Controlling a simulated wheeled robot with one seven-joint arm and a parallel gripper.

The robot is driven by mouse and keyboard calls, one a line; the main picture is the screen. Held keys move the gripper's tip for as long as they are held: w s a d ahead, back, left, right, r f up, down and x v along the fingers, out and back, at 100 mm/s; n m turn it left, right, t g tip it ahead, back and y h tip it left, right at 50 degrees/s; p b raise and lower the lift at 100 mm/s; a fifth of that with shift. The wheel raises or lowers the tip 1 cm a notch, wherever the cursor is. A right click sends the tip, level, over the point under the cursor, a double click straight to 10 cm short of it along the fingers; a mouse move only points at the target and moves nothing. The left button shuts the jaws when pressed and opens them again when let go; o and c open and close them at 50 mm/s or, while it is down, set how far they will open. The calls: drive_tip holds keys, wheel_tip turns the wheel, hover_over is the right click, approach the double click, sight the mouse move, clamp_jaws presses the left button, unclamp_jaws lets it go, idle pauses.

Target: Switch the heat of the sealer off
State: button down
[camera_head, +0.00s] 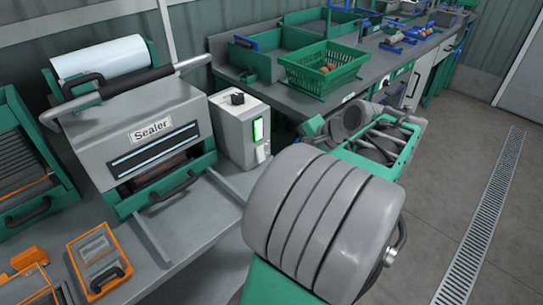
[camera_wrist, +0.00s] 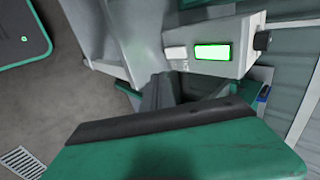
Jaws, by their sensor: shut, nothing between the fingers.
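The sealer (camera_head: 150,130) stands on the bench at the left, with its name on the front. Its pale control box (camera_head: 232,132) is attached at its right. The box has a lit green panel (camera_head: 258,130), a small white switch (camera_head: 262,152) below it and a black knob (camera_head: 237,98) on top. In the wrist view the green panel (camera_wrist: 212,52), white switch (camera_wrist: 176,52) and black knob (camera_wrist: 262,41) lie beyond my gripper (camera_wrist: 160,82). My gripper is shut and empty, apart from the box. My arm hides part of the bench in the head view.
Orange-framed trays (camera_head: 98,260) lie at the front left. The floor at the right is clear, with a long drain grate (camera_head: 482,220).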

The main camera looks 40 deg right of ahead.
drive_tip(key=b, duration=0.1)
approach(263, 159)
drive_tip(key=f, duration=0.3)
drive_tip(key=shift+s+a+f, duration=0.15)
drive_tip(key=shift+s, duration=0.05)
drive_tip(key=w, duration=0.2)
drive_tip(key=w+f, duration=0.1)
drive_tip(key=w, duration=0.1)
drive_tip(key=shift+w, duration=0.2)
